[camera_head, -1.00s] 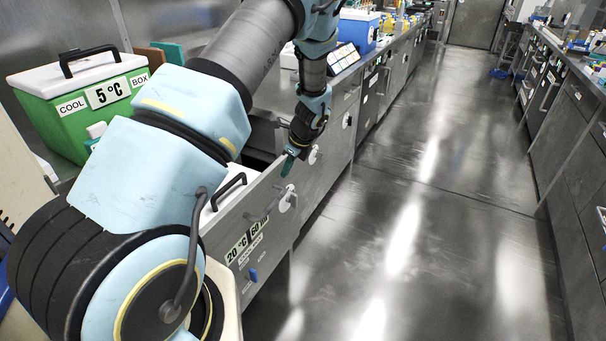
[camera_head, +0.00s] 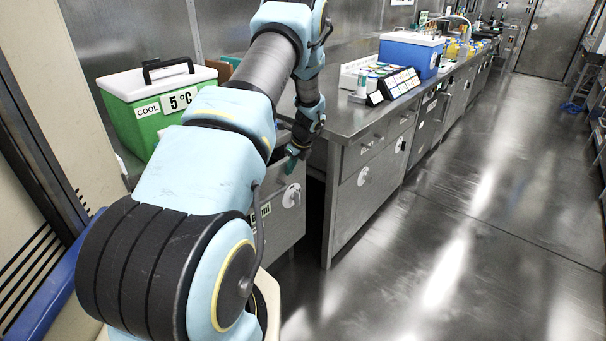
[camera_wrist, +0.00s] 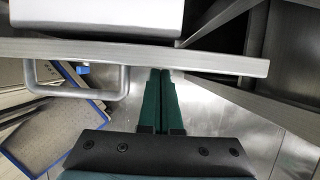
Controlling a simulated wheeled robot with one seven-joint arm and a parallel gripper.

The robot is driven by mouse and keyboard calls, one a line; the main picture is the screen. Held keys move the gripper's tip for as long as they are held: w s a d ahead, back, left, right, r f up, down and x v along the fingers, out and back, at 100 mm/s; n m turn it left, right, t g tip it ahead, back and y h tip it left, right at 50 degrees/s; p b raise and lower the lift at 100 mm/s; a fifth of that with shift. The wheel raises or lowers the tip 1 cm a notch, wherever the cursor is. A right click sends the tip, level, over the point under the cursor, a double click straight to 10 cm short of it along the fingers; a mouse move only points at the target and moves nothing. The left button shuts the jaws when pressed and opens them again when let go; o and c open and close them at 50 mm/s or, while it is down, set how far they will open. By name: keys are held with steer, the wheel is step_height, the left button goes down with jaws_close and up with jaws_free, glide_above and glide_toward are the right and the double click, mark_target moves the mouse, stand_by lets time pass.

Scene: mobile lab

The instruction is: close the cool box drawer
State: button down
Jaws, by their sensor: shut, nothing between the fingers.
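In the wrist view a pulled-out drawer shows from above, its grey front panel (camera_wrist: 225,62) crossing the picture, with a bar handle (camera_wrist: 122,82) on the left. A white-topped box (camera_wrist: 95,18) is behind the panel. My gripper (camera_wrist: 160,74) is shut and empty, its dark green fingertips at the outer side of the panel, right of the handle; contact is not clear. In the head view my gripper (camera_head: 290,163) is by the top of a grey drawer front (camera_head: 287,212), mostly hidden by my arm. The green cool box (camera_head: 135,117), marked 5 °C, has a white lid.
A counter (camera_head: 352,118) stands just right of the drawer, with a dark gap between. It bears a blue box (camera_head: 408,54) and a white rack (camera_head: 362,75).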

steer(key=shift+w+a, duration=2.4)
steer(key=shift+a, duration=0.2)
